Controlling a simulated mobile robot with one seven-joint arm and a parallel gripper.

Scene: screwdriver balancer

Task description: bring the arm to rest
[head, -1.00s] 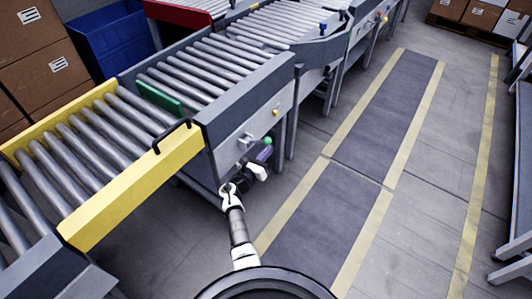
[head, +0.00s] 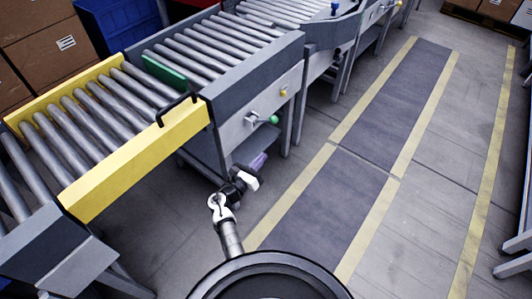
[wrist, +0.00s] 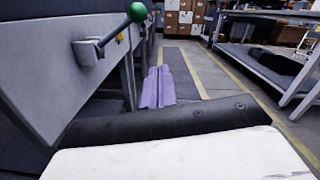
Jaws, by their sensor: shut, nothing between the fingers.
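My gripper (head: 259,161) is shut and empty, with its purple fingers together. It is low in front of the grey conveyor's side panel, below and apart from the green-knobbed lever (head: 272,120). In the wrist view the purple fingers (wrist: 157,86) point ahead along the aisle, and the green knob (wrist: 137,12) is up and to the left. My arm (head: 228,232) reaches forward from my base, bent at the wrist.
The roller conveyor (head: 258,66) with a yellow side guard (head: 140,160) stands on the left. A dark floor mat (head: 330,208) with yellow stripes runs along the clear aisle. A shelf bench (wrist: 268,66) stands to the right, and cardboard boxes (head: 40,45) are at left.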

